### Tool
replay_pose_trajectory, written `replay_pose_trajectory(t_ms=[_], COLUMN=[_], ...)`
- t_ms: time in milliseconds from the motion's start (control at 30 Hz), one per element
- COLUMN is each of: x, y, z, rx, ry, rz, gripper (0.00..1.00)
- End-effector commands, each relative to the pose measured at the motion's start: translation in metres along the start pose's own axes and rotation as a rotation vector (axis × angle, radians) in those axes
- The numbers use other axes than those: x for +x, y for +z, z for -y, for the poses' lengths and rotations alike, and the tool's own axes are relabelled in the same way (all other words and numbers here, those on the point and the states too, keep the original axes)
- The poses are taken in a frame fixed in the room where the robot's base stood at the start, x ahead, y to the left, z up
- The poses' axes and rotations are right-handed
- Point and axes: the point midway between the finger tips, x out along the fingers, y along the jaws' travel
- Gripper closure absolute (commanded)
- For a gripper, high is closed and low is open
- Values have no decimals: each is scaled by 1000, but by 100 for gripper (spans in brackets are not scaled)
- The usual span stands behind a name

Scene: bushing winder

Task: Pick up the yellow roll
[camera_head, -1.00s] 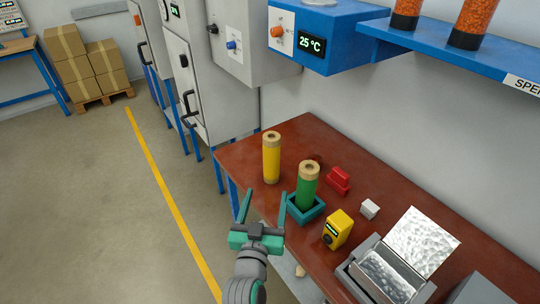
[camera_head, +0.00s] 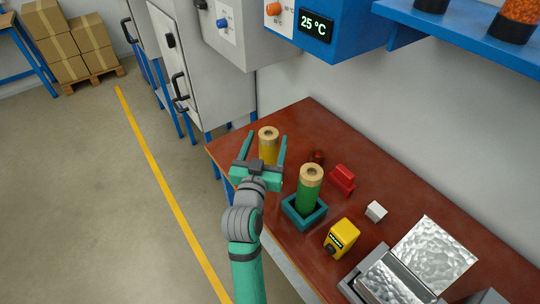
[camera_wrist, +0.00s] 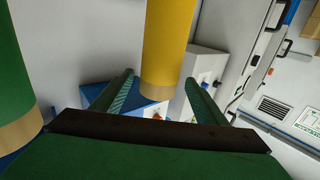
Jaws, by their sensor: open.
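The yellow roll (camera_head: 268,147) stands upright near the left end of the brown table, with a tan band at its top. My gripper (camera_head: 264,140) is open, its two green fingers to the left and right of the roll in the head view. The gripper's body hides the roll's lower part there. In the wrist view the yellow roll (camera_wrist: 167,45) shows between the two fingers (camera_wrist: 165,88), with a gap to each. I cannot tell how far it reaches between them.
A green roll (camera_head: 309,190) stands in a teal square holder (camera_head: 304,212), close on the right; it also shows in the wrist view (camera_wrist: 12,75). A red block (camera_head: 341,179), white cube (camera_head: 376,211) and yellow device (camera_head: 342,237) lie further right on the table (camera_head: 310,120).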

Motion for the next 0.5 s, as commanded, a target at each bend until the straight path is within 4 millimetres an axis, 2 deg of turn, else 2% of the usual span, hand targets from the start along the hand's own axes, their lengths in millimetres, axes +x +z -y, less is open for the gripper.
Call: replay_pose_trajectory(t_ms=[167, 500], x=[10, 53], y=[-1, -7], z=[-2, -6], rx=[2, 2], ry=[2, 6], rz=[0, 0], gripper=[33, 33])
